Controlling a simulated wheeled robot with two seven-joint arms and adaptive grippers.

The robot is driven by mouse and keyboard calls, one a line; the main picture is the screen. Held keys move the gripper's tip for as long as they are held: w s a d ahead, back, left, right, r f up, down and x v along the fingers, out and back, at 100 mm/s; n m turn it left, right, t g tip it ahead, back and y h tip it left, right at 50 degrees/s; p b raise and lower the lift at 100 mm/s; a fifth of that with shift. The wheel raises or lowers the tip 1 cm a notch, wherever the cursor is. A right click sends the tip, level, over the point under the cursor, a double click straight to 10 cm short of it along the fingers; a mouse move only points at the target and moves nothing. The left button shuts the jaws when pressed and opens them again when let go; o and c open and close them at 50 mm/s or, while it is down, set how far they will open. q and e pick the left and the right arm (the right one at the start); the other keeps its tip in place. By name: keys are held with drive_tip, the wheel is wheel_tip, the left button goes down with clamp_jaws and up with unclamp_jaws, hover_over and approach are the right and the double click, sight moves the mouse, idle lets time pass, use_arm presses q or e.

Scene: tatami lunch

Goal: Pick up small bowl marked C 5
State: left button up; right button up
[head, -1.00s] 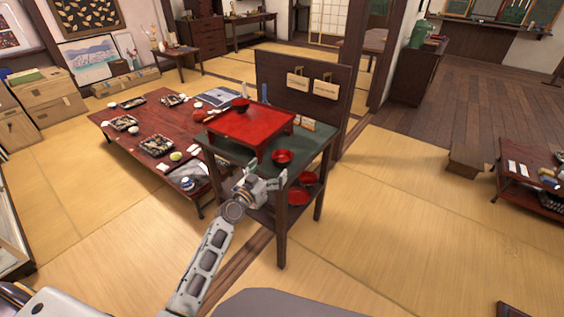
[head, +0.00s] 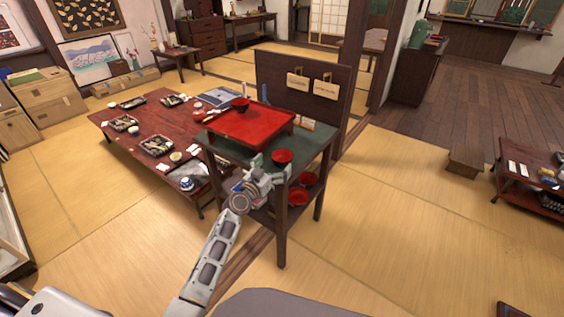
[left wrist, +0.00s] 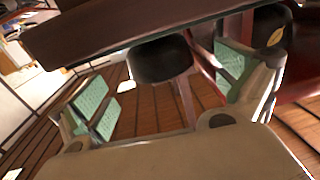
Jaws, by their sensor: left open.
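A small red bowl (head: 282,156) sits near the front right of the green-topped stand (head: 318,143). My left gripper (head: 268,168) is open, right at this bowl's left front side in the head view. In the left wrist view a bowl with a black outside (left wrist: 160,60) shows beyond and between the open green-padded fingers (left wrist: 165,88); I see no grip on it. Another dark rounded thing with a gold mark (left wrist: 272,32) is partly hidden behind the right finger. No C 5 marking is legible. My right gripper is not in view.
A raised red tray table (head: 240,128) stands on the stand, with another red bowl (head: 241,104) on it. Red bowls (head: 298,198) sit on the lower shelf. A low table with dishes (head: 140,150) lies left. Tatami floor (head: 390,230) at right is free.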

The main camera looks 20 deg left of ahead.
sight(282, 160)
use_arm(q)
drive_tip(key=shift+x, duration=1.4)
drive_tip(key=shift+w+d, duration=0.1)
drive_tip(key=shift+w, duration=0.5)
drive_tip(key=shift+w+d, duration=0.1)
drive_tip(key=shift+w, duration=0.15)
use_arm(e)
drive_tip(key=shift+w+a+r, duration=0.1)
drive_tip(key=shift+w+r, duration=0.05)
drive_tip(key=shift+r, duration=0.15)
use_arm(q)
drive_tip(key=shift+c, duration=0.3)
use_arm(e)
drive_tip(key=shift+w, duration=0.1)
use_arm(q)
drive_tip(key=c, duration=1)
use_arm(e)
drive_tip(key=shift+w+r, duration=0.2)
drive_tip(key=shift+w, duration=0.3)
use_arm(q)
drive_tip(key=shift+c, duration=0.2)
drive_tip(key=shift+r, duration=0.15)
